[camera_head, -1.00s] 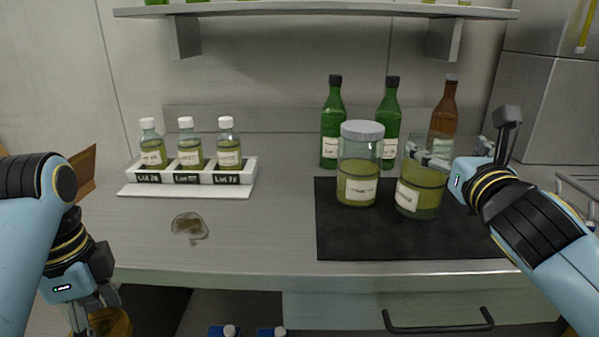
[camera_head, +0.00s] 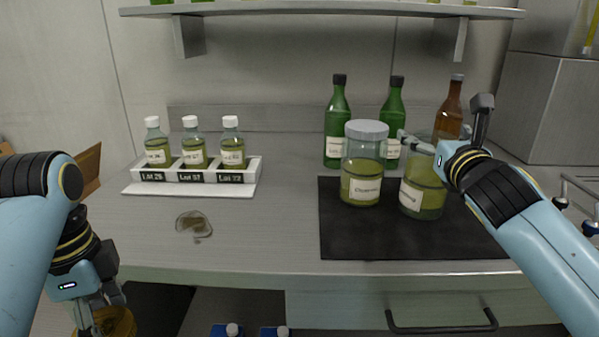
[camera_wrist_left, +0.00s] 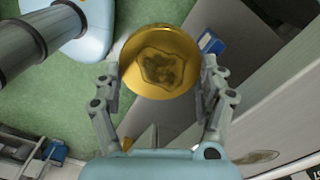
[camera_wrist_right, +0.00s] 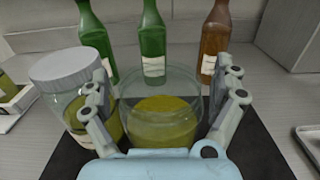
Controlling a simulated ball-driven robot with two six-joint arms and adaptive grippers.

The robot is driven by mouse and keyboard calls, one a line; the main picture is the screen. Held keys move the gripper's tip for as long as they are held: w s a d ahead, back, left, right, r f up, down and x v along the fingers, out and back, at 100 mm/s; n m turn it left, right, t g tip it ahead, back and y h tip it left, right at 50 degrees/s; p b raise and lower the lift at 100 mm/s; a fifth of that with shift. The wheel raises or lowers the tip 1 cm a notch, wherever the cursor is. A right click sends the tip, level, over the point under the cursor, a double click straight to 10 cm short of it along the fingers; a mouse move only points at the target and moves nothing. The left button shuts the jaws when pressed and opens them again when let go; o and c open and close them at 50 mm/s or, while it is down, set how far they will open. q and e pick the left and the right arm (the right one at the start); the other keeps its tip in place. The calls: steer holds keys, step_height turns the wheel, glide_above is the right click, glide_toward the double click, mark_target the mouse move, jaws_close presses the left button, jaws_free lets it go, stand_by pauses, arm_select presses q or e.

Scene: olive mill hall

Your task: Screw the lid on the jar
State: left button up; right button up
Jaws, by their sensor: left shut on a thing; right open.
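The open glass jar (camera_head: 424,196), with green-yellow oil and a white label, stands upright on the dark mat (camera_head: 345,238). My right gripper (camera_wrist_right: 165,92) is open and empty at the jar, its fingers on either side of the rim in the right wrist view; I cannot tell whether they touch the glass. The jar's mouth is bare in that view (camera_wrist_right: 160,112). My left gripper (camera_wrist_left: 160,78) is shut on a gold lid (camera_wrist_left: 158,62) with a dark blotch on its face, held low in front of the counter at the lower left of the head view (camera_head: 118,322).
A similar jar with a grey lid (camera_head: 366,130) stands close left of the open jar. Green bottles (camera_head: 338,125) and a brown bottle (camera_head: 449,112) stand behind. A white rack (camera_head: 255,170) holds small bottles. A puddle (camera_head: 194,224) lies on the counter.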

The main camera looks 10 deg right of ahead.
steer(key=c, duration=1.7)
steer(key=shift+r, duration=0.1)
steer(key=shift+c, duration=0.3)
arm_select(q)
steer(key=shift+r, duration=0.1)
arm_select(e)
steer(key=shift+r, duration=0.1)
